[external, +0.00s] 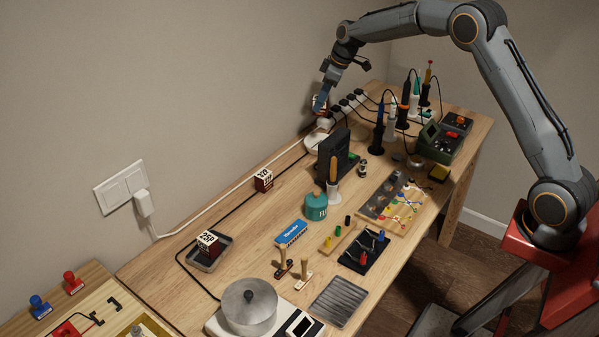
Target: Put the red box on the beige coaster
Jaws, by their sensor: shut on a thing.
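My gripper (320,106) is at the far left part of the workbench, near the wall, pointing down. It is shut on a small dark red and white box (318,98), mostly hidden behind the fingers. The held box is small in the picture, so its exact tilt is hard to tell. Below the gripper is a pale round piece (316,142), perhaps the beige coaster, with a small light object (325,123) above or on it. Whether these touch cannot be told.
Similar red and white boxes stand on the bench (263,181) and in a grey tray (208,244). A black upright stand (334,155) is close to the right of the pale round piece. A power strip (350,103) and several upright tools crowd the back.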

